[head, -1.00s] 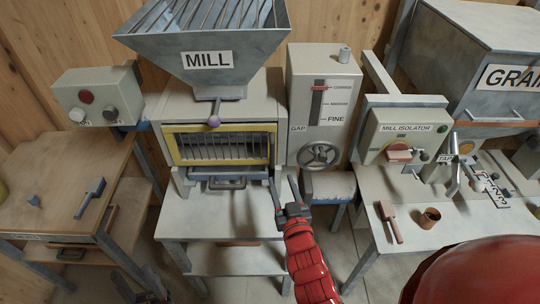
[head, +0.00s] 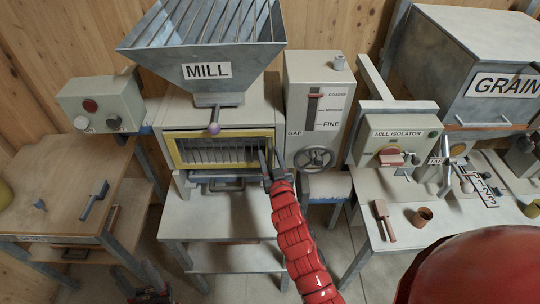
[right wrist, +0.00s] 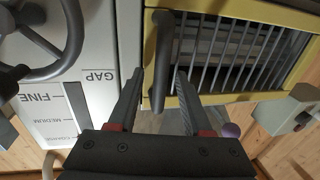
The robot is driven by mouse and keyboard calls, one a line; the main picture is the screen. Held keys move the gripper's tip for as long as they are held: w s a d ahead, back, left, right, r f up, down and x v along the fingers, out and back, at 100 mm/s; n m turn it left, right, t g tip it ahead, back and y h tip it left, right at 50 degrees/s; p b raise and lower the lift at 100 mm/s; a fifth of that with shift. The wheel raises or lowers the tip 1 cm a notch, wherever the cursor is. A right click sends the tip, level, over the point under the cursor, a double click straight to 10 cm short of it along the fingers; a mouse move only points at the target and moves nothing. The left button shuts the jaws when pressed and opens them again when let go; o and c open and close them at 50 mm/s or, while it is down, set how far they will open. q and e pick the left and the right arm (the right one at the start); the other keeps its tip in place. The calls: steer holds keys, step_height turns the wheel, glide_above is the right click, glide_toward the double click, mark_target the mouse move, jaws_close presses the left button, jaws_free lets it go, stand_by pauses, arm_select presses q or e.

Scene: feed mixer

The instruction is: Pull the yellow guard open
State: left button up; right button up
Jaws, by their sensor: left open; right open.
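The yellow guard (head: 190,168) is a framed barred panel on the front of the mill, and it looks closed. In the right wrist view the guard (right wrist: 218,97) fills the upper right, with a dark bar handle (right wrist: 160,55) at its side edge. My right gripper (head: 266,162) is at the guard's right edge. In the right wrist view its open fingers (right wrist: 157,78) stand on either side of the handle, with gaps showing. My left gripper (head: 139,279) is low at the left, open and empty, away from the guard.
A purple knob (head: 214,128) sits above the guard under the hopper (head: 205,50). The gap handwheel (head: 315,158) is close to the right of my right gripper. A tray handle (head: 228,185) is below the guard. The mill's table front (head: 220,222) is clear.

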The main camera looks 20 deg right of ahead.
jaws_close()
stand_by(1.4)
